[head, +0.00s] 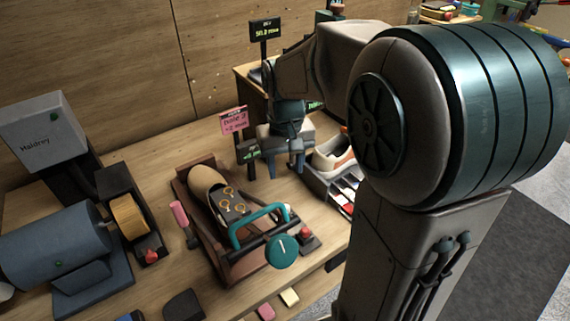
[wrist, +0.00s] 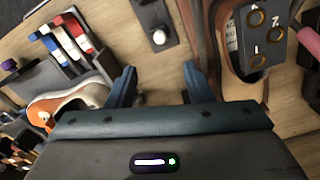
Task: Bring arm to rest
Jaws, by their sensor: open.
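My gripper (head: 285,165) is open and empty, pointing down above the wooden bench in the head view. In the wrist view its two blue fingers (wrist: 158,84) stand apart with only bare bench top between them. My arm bends from the right side of the head view, and its large rounded joint hides part of the bench. A tan shoe (head: 203,184) sits in a brown wooden fixture (head: 184,190), left of my gripper. A white and orange sneaker (head: 333,155) lies right of my gripper and also shows in the wrist view (wrist: 62,103).
The fixture has a teal handle (head: 243,233) and round knob (head: 282,250). A blue motor (head: 55,245) with a tan wheel (head: 129,214) stands at left. A tray with colored items (wrist: 67,45) lies beside the sneaker.

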